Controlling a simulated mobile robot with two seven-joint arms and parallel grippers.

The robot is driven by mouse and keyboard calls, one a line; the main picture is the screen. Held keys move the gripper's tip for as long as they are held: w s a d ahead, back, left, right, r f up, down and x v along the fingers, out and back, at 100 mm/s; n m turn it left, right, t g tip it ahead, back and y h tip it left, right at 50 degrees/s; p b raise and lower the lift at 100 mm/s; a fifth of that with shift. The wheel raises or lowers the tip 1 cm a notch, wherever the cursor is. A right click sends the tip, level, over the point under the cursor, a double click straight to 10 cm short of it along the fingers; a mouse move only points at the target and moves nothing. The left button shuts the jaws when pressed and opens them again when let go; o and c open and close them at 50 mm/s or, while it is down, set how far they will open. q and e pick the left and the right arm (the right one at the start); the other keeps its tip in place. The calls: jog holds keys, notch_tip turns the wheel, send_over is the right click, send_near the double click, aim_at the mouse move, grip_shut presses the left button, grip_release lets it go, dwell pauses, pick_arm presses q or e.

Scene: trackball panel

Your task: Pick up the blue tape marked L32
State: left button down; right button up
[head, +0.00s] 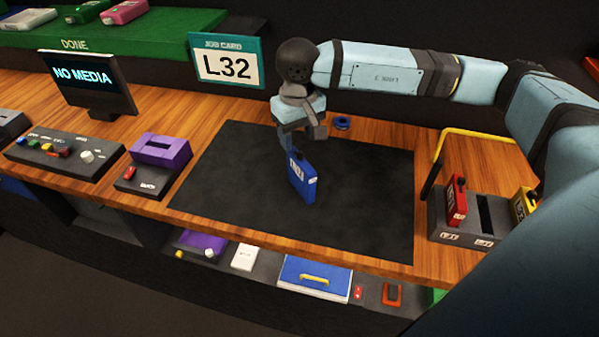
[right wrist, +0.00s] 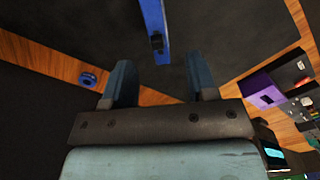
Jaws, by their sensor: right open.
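The blue tape (head: 304,182) stands upright on the dark mat (head: 240,185), with a white label on its side too small to read surely. It also shows in the right wrist view (right wrist: 154,25) as a narrow blue edge. My right gripper (head: 302,140) is just behind and above the tape in the head view. In the right wrist view its two fingers (right wrist: 159,65) are spread apart, with the tape's near end between and slightly beyond their tips. I cannot tell whether a finger touches it. My left gripper is not in view.
A job card (head: 227,65) reads L32. A rack (head: 465,228) with red (head: 457,200) and yellow (head: 524,203) tapes stands right. A purple-topped device (head: 160,152), a control panel (head: 65,155) and a NO MEDIA screen (head: 88,78) stand left. A small blue ring (head: 342,123) lies behind the mat.

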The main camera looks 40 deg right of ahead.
aim_at(301, 154)
notch_tip(301, 154, down, 2)
jog(key=shift+f, duration=0.2)
jog(key=f, duration=0.3)
jog(key=f+p, duration=0.1)
jog(key=shift+s+d+f, duration=0.2)
jog(key=shift+s+f, duration=0.05)
jog(key=shift+f, duration=0.6)
grip_shut()
